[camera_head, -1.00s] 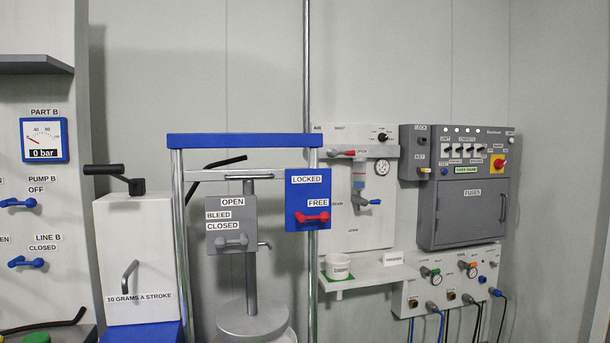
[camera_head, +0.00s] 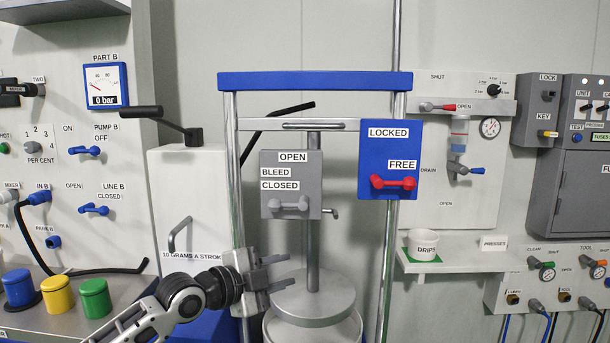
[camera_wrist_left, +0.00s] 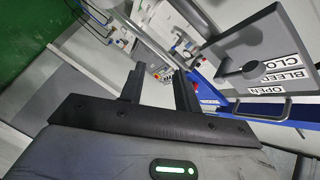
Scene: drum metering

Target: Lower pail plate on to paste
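The round grey pail plate (camera_head: 312,298) hangs on a vertical rod below the crossbar of a blue-topped frame. It is just above the rim of a pale pail (camera_head: 350,331); the paste is hidden. The grey valve panel (camera_head: 270,172) marked OPEN, BLEED and CLOSED has its grey handle level, by CLOSED. The blue lock panel (camera_head: 388,145) has its red lever (camera_head: 393,183) by FREE. My left gripper (camera_head: 281,274) is open and empty, left of the rod and below the valve panel. Its two dark fingers (camera_wrist_left: 158,85) stand apart in the left wrist view. My right gripper is not in view.
A white metering box (camera_head: 195,215) with a black lever stands left of the frame. Blue, yellow and green pots (camera_head: 58,297) stand on the left bench. A shelf with a drip cup (camera_head: 422,242) is on the right. Steel uprights flank the plate.

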